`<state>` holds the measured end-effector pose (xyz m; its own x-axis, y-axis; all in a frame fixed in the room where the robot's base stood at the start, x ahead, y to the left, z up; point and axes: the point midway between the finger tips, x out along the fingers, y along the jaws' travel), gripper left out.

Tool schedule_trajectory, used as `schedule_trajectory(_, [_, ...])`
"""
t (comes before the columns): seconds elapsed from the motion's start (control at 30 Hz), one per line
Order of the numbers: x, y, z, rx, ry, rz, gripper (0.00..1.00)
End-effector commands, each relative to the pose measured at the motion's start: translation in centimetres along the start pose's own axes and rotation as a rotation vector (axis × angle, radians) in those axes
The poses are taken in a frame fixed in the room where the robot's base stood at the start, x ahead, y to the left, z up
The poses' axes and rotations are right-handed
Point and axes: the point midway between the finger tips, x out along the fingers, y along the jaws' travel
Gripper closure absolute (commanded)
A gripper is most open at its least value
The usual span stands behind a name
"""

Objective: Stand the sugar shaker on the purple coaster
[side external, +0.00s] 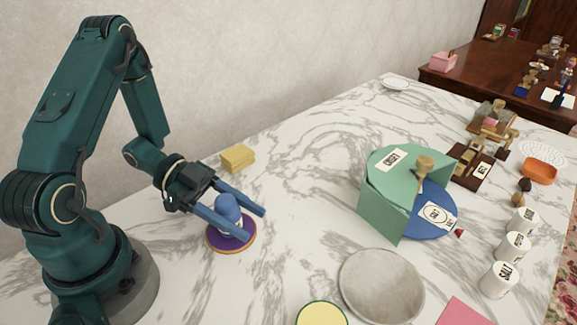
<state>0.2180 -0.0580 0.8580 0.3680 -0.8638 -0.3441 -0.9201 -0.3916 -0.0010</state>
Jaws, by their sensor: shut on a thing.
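A blue sugar shaker (228,208) with a rounded top is upright between the fingers of my gripper (251,224). The purple coaster (217,246), round with an orange edge, lies on the marble table directly under the shaker. The near finger hides part of the shaker's lower body, and I cannot tell whether its base touches the coaster.
A yellow block (237,158) lies behind my gripper. A green stand with a blue round base (432,222) is to the right. A grey plate (382,287) and yellow disc (321,315) lie in front. Several white canisters (499,280) line the right edge. The back middle is clear.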

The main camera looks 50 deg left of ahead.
Motion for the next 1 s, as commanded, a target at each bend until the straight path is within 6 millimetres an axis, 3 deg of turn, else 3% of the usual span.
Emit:
schedule_trajectory(0.37, [0.1, 0.0, 0.3, -0.001, 0.0, -0.001, 1.0])
schedule_trajectory(0.4, [0.1, 0.0, 0.4, 0.0, 0.0, -0.001, 0.37])
schedule_trajectory(0.47, [0.1, 0.0, 0.3, 0.001, 0.0, -0.001, 0.15])
schedule_trajectory(0.87, [0.0, 0.0, 0.1, 0.002, 0.0, 0.0, 0.15])
schedule_trajectory(1.0, [-1.5, -0.2, 0.0, 0.004, 0.0, -0.007, 0.15])
